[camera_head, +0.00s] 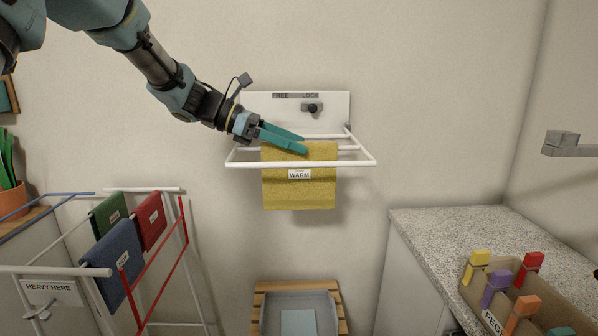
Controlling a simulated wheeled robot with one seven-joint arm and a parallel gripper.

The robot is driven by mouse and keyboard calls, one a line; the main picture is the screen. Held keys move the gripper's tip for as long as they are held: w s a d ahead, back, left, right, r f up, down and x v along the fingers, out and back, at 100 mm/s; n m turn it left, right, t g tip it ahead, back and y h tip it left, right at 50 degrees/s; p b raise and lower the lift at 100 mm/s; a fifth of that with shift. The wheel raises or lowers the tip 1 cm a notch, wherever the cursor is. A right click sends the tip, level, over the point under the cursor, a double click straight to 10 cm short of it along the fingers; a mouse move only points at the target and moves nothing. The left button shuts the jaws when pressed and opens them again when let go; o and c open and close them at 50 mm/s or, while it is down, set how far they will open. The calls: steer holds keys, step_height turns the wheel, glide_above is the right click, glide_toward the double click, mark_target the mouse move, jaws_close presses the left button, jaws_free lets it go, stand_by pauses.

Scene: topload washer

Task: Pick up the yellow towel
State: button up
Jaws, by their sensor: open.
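The yellow towel (299,192) hangs folded over the front bars of a white wall rack (352,162) and bears a white label reading "WARM". My gripper (303,144) reaches in from the upper left, with its teal fingers at the towel's top edge. The fingers are open, one a little above the other in the picture. I cannot tell whether they touch the cloth or whether any of it lies between them.
A white wall plate (335,105) marked "FREE" and "LOCK" has a dark knob (312,108). A drying rack (55,271) with green, red and blue towels stands left. A speckled counter (440,225) with a peg box (546,296) is right. A grey tray (330,312) sits below.

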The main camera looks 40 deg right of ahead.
jaws_close()
stand_by(0.6)
stand_by(0.3)
